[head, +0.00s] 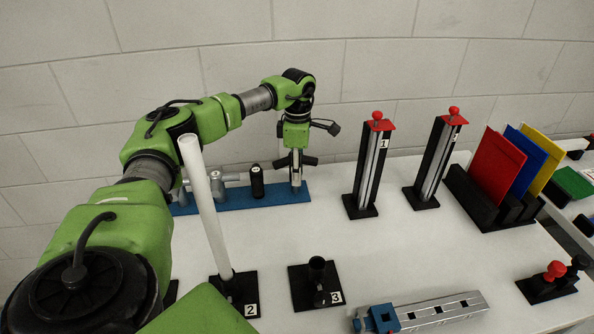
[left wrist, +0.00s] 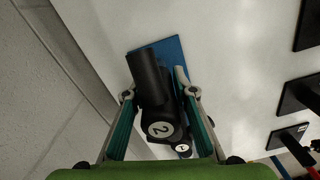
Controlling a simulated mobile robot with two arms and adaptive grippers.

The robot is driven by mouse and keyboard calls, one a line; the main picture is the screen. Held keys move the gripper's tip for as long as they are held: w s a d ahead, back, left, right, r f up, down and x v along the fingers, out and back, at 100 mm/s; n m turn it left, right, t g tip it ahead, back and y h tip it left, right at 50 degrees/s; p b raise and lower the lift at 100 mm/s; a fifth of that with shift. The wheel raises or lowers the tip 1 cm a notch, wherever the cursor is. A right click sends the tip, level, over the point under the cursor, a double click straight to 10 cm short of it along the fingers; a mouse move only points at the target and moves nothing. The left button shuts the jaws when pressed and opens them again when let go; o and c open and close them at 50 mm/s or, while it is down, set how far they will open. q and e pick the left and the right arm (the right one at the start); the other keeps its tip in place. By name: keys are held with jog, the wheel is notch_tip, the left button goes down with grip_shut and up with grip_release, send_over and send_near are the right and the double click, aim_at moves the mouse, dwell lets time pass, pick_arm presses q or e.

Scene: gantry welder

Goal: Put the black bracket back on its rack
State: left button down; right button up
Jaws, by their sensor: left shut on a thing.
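My left gripper (head: 297,163) points down at the right end of the blue rack (head: 232,202) near the wall. It is shut on the black bracket (head: 311,160), whose dark part sticks out beside the fingers. In the left wrist view the black bracket (left wrist: 150,80) lies between the two fingers (left wrist: 160,94) and carries a round label 2. The blue rack (left wrist: 172,50) shows beneath it. Whether the bracket touches the rack is unclear. A smaller round label 1 (left wrist: 183,148) shows beyond it. My right gripper is not in view.
A grey bracket (head: 212,178) and a black cylinder (head: 257,182) stand on the rack's left part. Two red-topped posts (head: 368,170) (head: 434,162) stand right of it. A tall white tube (head: 205,205) and a black stand labelled 3 (head: 316,285) are nearer.

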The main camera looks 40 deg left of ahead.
pick_arm(q)
jog(key=shift+f, duration=0.2)
dwell(0.4)
jog(key=shift+f+b, duration=0.95)
jog(key=shift+f, duration=0.9)
jog(key=c, duration=1.6)
grip_release()
jog(key=shift+r, duration=0.1)
notch_tip(320, 180, up, 12)
jog(key=shift+w+f, duration=0.1)
